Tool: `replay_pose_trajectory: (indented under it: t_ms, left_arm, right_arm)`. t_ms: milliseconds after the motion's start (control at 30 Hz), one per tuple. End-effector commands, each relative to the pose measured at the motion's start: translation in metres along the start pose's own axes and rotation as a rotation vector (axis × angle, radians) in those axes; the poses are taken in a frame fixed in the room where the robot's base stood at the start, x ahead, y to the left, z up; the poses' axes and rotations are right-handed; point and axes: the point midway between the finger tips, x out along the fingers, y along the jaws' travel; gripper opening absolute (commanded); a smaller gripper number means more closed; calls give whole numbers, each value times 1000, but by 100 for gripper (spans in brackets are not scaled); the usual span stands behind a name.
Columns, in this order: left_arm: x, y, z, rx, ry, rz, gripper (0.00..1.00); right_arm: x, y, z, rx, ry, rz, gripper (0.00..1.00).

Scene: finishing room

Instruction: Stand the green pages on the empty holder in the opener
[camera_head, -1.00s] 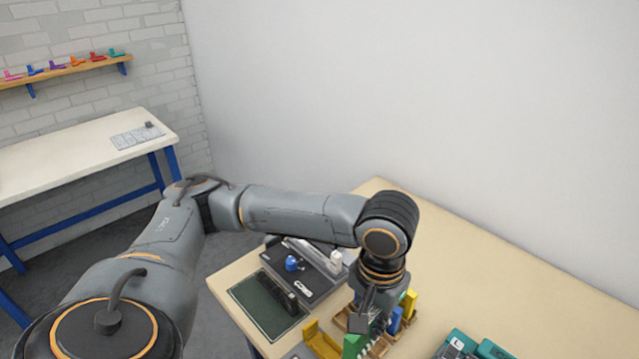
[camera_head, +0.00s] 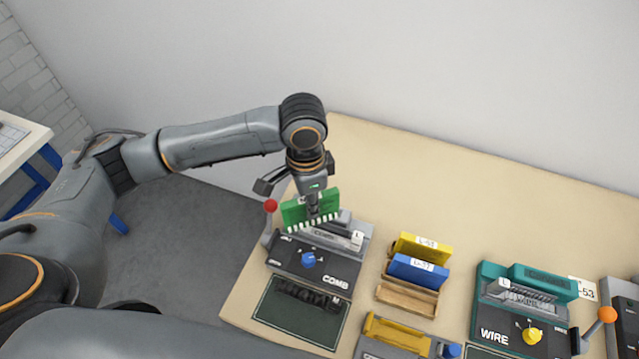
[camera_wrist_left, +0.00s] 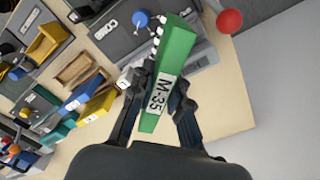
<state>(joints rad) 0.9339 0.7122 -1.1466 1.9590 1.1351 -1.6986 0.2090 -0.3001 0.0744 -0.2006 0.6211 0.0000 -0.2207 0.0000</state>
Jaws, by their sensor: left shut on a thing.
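The green pages (camera_head: 297,212) are held by my left gripper (camera_head: 313,210) at the back of the grey comb machine (camera_head: 285,258), the opener. In the left wrist view the green pages (camera_wrist_left: 174,62) carry a white label, M-35, and sit between the two fingers of the left gripper (camera_wrist_left: 160,105). A row of white teeth shows along their lower edge, close to the machine's top. I cannot tell whether the pages touch the teeth or hang just above them. The holder itself is mostly hidden. My right gripper is not in view.
A wooden rack (camera_head: 406,300) holds blue pages (camera_head: 418,271) and yellow pages (camera_head: 427,246), with a bare slot in front. A red-knobbed lever (camera_head: 270,207) stands beside the comb machine. A teal wire machine (camera_head: 500,320) is at the right. The table's back right is clear.

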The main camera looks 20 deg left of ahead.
Motion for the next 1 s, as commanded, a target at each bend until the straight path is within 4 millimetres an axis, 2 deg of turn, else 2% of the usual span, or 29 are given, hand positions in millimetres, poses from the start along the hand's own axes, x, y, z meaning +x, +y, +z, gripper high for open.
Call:
replay_pose_trajectory:
  t_ms: [33, 100, 300, 433, 667, 1000]
  left_arm:
    - [-6, 0, -7, 107, -3, 5, 0]
    - [-2, -2, -14, 256, -6, 3, 0]
    - [10, -4, -27, 572, -18, -2, 0]
    - [16, -4, -30, 672, -24, -4, 0]
    - [26, -5, -31, 705, -25, -5, 0]
    - [58, -6, -30, 704, -26, -6, 0]
  right_arm:
    - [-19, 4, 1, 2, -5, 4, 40]
    - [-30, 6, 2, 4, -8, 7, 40]
    - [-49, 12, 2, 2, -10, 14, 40]
    - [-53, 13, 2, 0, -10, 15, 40]
    - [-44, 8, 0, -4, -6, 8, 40]
    - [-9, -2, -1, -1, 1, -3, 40]
